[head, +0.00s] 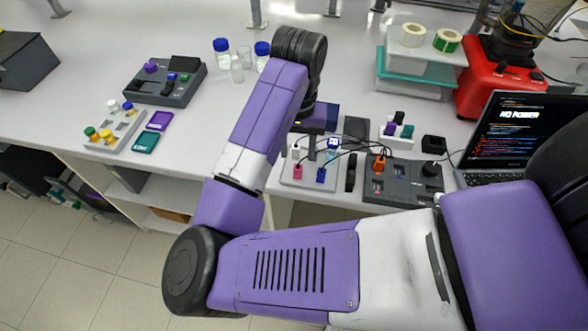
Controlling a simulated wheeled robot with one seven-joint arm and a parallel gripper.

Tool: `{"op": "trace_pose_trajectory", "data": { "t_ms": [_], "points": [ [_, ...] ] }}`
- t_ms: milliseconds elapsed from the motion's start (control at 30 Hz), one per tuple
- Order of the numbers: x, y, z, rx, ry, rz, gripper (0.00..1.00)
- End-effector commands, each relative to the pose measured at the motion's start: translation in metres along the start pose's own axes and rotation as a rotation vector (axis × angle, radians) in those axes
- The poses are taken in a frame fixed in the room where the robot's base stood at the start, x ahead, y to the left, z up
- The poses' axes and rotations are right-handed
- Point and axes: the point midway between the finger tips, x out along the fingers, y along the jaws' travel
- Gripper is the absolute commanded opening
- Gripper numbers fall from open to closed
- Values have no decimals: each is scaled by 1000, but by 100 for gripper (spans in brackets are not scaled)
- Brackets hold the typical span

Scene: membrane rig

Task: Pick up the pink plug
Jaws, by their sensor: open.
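The pink plug (297,172) stands at the front left of a light grey board (287,181) in the head view. A white plug (295,155) is behind it and a blue plug (321,175) is to its right. Thin black cables run from the plugs toward the right. My gripper (312,150) points down over the board, above and slightly right of the pink plug. It is open, with nothing visibly held. Its fingers are small and dark here, and one is hard to make out.
To the right are a dark panel (402,198) with an orange plug (379,164), a laptop (515,135) and a red machine (500,85). To the left are a dark device (165,88) and a grey rack (115,133). The table's front edge lies just before the board.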

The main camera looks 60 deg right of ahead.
Motion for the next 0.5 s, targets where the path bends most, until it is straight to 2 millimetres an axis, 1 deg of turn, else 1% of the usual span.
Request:
{"op": "trace_pose_trajectory", "data": {
  "t_ms": [100,267,400,500],
  "points": [
    [13,0,0,-1,0,2,45],
    [27,0,2,-1,1,1,45],
    [46,1,7,-2,0,1,45],
    [60,1,6,-1,1,0,45]
  ]
}}
